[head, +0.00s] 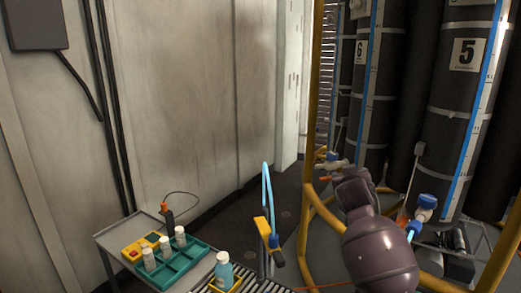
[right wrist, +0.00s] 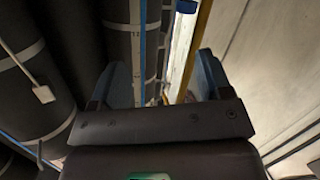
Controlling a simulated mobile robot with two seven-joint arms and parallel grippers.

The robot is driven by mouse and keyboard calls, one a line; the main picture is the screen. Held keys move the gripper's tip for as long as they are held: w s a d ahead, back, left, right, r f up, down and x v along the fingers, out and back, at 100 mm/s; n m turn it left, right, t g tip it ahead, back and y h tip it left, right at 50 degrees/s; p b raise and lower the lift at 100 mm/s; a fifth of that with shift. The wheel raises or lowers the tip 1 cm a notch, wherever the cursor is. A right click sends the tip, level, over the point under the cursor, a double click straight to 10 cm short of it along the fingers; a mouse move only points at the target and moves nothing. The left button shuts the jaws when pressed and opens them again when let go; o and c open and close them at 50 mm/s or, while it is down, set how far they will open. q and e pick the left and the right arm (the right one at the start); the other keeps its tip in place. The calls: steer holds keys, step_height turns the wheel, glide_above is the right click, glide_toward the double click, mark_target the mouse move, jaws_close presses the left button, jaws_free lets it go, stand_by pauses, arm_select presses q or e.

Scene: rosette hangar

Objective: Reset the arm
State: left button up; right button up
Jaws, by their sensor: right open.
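My right arm (head: 380,250) rises from the lower right of the head view, in front of the yellow frame and the dark cylinders. Its gripper is not clearly seen there. In the right wrist view my right gripper (right wrist: 162,78) shows two blue fingers spread wide apart. It is open and nothing is between the fingers; dark cylinders and a yellow post are beyond them. My left arm and gripper are not in view.
A grey cart (head: 110,237) at lower left carries a teal tray (head: 178,269) with white-capped bottles and a yellow device (head: 133,252). A capped bottle (head: 224,270) stands by a roller surface. Tall dark cylinders (head: 455,110) stand behind a yellow frame (head: 313,100). Floor shows between.

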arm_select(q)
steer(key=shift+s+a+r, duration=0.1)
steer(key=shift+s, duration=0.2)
arm_select(e)
steer(key=s+f+g+y, duration=0.1)
steer(key=s+f, duration=1)
steer(key=s, duration=0.5)
steer(key=s+d+f+n+g+y, duration=0.1)
steer(key=s+f+g+y, duration=0.1)
steer(key=s+f, duration=1)
steer(key=s+d+f+g+y, duration=0.1)
steer(key=s+f, duration=1)
steer(key=s, duration=1)
steer(key=shift+f+y, duration=0.3)
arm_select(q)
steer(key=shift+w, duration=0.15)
arm_select(e)
steer(key=shift+a, duration=0.1)
